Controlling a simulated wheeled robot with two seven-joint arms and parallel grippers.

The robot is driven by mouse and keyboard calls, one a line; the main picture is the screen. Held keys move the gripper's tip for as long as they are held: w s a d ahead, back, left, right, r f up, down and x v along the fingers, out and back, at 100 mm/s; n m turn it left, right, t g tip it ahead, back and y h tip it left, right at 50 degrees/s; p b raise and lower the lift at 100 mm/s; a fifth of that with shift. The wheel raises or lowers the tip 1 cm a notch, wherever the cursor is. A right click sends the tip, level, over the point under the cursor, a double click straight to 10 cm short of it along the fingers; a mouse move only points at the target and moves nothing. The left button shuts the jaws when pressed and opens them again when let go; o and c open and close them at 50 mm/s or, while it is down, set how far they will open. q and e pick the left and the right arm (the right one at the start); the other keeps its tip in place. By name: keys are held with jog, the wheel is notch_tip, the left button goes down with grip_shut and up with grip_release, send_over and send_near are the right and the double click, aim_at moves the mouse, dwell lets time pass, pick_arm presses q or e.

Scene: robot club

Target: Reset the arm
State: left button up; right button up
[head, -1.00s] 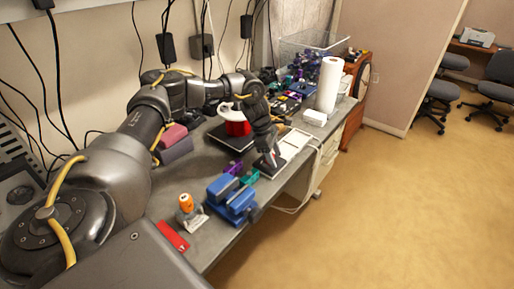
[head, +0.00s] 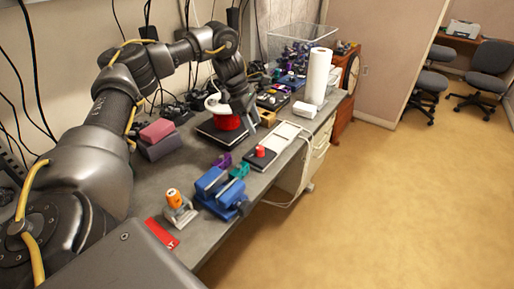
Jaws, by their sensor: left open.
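My left arm comes in from the left and arches over the workbench (head: 187,232). My left gripper (head: 247,122) points down over the bench, beside the red spool (head: 226,122), and partly overlaps it in the picture. Its fingertips are small and dark here; the jaws are open and I see nothing held in them. A small red round piece (head: 260,151) stands on a black pad (head: 257,162) in front of the gripper, apart from it. My right gripper is out of view.
A blue vise (head: 219,192), an orange-topped piece (head: 174,198) and a red tag (head: 161,233) lie along the near bench. A paper towel roll (head: 317,76) and a clear bin (head: 300,42) stand farther back. Open floor (head: 390,200) lies to the right.

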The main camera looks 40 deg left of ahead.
aim_at(259, 148)
pick_arm(q)
jog(key=x, duration=0.3)
jog(key=a+p+x, duration=0.1)
jog(key=x, duration=0.1)
jog(key=s+p+x, duration=0.1)
jog(key=x, duration=0.2)
jog(key=shift+a+f, duration=0.1)
jog(key=shift+f, duration=1.15)
jog(key=shift+w, duration=0.1)
